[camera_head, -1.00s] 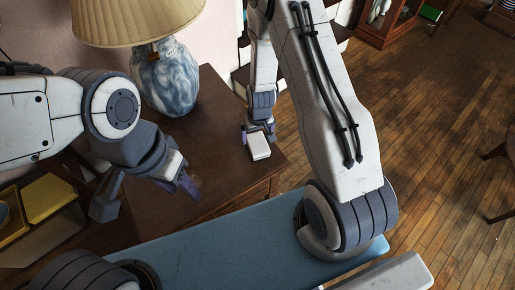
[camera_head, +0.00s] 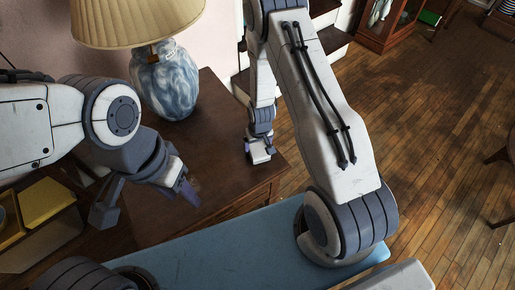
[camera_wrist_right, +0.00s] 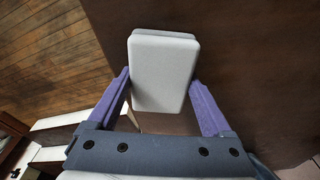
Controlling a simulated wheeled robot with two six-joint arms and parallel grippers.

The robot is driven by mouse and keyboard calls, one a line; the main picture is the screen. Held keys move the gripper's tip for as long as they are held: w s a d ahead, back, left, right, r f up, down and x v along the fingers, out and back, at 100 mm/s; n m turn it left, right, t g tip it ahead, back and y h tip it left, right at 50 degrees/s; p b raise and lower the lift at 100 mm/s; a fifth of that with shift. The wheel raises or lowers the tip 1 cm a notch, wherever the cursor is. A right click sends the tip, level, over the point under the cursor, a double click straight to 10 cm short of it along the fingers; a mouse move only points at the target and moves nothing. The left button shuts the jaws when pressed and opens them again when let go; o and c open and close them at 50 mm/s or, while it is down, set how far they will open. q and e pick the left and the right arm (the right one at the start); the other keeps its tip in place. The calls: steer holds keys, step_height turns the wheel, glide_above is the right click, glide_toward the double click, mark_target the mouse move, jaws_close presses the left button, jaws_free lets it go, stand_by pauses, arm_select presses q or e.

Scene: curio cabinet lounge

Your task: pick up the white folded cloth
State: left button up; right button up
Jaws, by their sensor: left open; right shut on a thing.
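The white folded cloth (camera_wrist_right: 163,70) is a small block-like bundle between the two purple fingers of my right gripper (camera_wrist_right: 162,98) in the right wrist view. The fingers press on its long sides, so the gripper is shut on it. In the head view the cloth (camera_head: 259,156) shows small at the tip of my right gripper (camera_head: 258,147), over the right edge of the dark wooden cabinet top. I cannot tell whether it touches the wood. My left gripper (camera_head: 187,190) is open and empty over the front part of the cabinet top.
A blue-and-white lamp (camera_head: 165,80) with a pleated shade stands on the cabinet top (camera_head: 205,130) at the back. A yellow box (camera_head: 45,201) sits at the lower left. Wooden floor (camera_head: 430,130) lies open at the right.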

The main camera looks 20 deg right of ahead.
mark_target(257, 145)
steer(key=shift+r, duration=0.5)
step_height(257, 145, up, 2)
steer(key=shift+w+r+p, duration=0.1)
steer(key=shift+r+p, duration=0.15)
steer(key=shift+p, duration=0.15)
steer(key=shift+s+d+r+b, duration=0.8)
steer(key=shift+s+d+r, duration=0.1)
steer(key=shift+s, duration=0.15)
steer(key=s+d+r+p, duration=0.2)
steer(key=s+d+r, duration=0.3)
steer(key=s+d, duration=0.1)
steer(key=shift+s+r+p, duration=0.3)
steer(key=shift+r+p, duration=0.05)
steer(key=shift+r, duration=0.05)
